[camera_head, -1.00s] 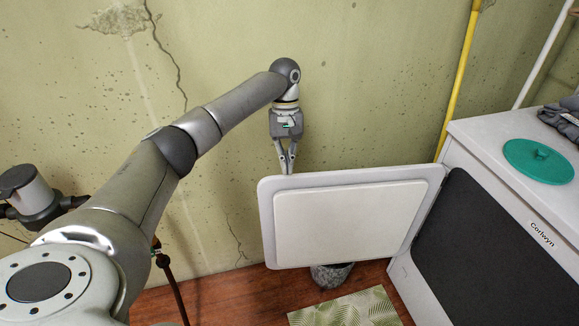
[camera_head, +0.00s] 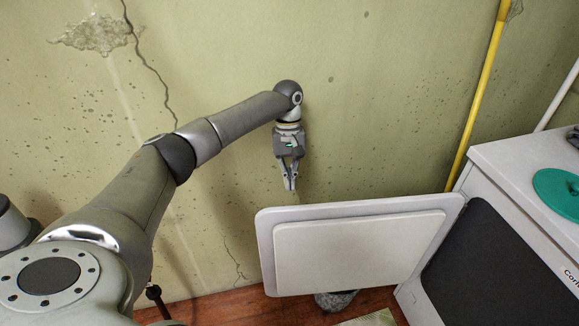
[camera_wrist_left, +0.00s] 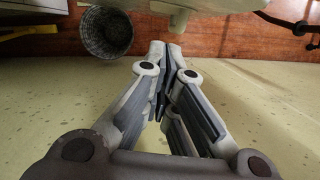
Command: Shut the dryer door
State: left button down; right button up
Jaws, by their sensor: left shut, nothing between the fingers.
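The dryer (camera_head: 482,162) is a white machine with a dark front at the right of the head view. Its white door (camera_head: 350,255) stands wide open, swung out to the left, with its raised inner panel facing me. My left gripper (camera_head: 290,186) is shut and empty, pointing down above the door's top edge, near its free left end. It appears behind the door, on the wall side, with a small gap to the edge. In the left wrist view the closed fingertips (camera_wrist_left: 168,48) hold nothing. My right gripper is not in view.
A cracked green wall (camera_head: 390,90) stands close behind the gripper. A yellow pipe (camera_head: 480,95) runs up it beside the dryer. A teal lid (camera_head: 560,192) lies on the dryer top. A grey basket (camera_wrist_left: 105,32) stands on the wood floor, partly hidden by the door in the head view.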

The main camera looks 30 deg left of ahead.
pick_arm(q)
jog(key=s+d+f+p, duration=0.1)
jog(key=s+d+f, duration=0.2)
jog(key=f, duration=0.1)
jog(key=shift+s+f, duration=0.15)
jog(key=shift+s, duration=0.2)
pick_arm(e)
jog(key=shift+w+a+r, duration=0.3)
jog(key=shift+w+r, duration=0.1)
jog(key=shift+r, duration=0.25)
